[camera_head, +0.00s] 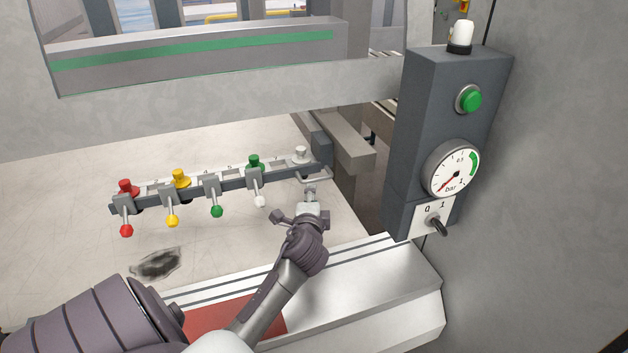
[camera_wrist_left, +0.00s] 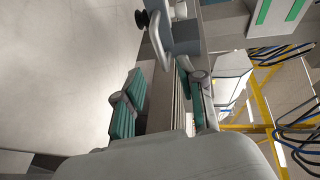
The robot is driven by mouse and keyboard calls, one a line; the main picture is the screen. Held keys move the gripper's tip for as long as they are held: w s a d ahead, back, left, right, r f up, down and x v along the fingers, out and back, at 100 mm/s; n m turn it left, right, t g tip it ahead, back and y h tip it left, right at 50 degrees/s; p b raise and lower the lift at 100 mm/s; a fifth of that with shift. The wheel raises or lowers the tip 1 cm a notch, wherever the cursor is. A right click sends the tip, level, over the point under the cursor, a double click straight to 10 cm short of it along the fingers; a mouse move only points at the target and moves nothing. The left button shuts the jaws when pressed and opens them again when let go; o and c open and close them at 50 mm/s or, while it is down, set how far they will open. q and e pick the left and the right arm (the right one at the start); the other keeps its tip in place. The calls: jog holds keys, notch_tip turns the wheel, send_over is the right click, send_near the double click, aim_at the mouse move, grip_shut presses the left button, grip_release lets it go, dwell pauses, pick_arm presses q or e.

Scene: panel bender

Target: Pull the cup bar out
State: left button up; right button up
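The cup bar (camera_head: 192,189) is a long dark bar lying across the pale table, with coloured suction cups on top and ball-ended levers along its front. A light handle (camera_head: 316,178) sits at its right end; it also shows in the left wrist view as a grey bent handle (camera_wrist_left: 158,42). My left gripper (camera_head: 310,196) is just in front of this handle. In the left wrist view its teal-padded fingers (camera_wrist_left: 163,82) are apart, with the handle close beyond the fingertips. I cannot tell whether they touch it. My right gripper is not in view.
A dark control box (camera_head: 409,143) with a green button, gauge and switch stands to the right. A grey beam (camera_head: 345,150) lies close behind the handle. A silver ledge (camera_head: 380,290) runs along the front. The table (camera_head: 60,250) left of the arm is clear except for a dark smudge.

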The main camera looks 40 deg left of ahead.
aim_at(314, 181)
pick_arm(q)
jog(key=p+x, duration=0.1)
jog(key=x, duration=0.8)
jog(key=shift+w+a+f, duration=0.1)
jog(key=shift+w+a, duration=0.05)
jog(key=shift+w, duration=0.1)
jog(key=shift+w+a+f, duration=0.15)
jog(key=shift+w+a, duration=0.2)
jog(key=shift+w, duration=0.1)
jog(key=shift+c, duration=1.2)
grip_shut()
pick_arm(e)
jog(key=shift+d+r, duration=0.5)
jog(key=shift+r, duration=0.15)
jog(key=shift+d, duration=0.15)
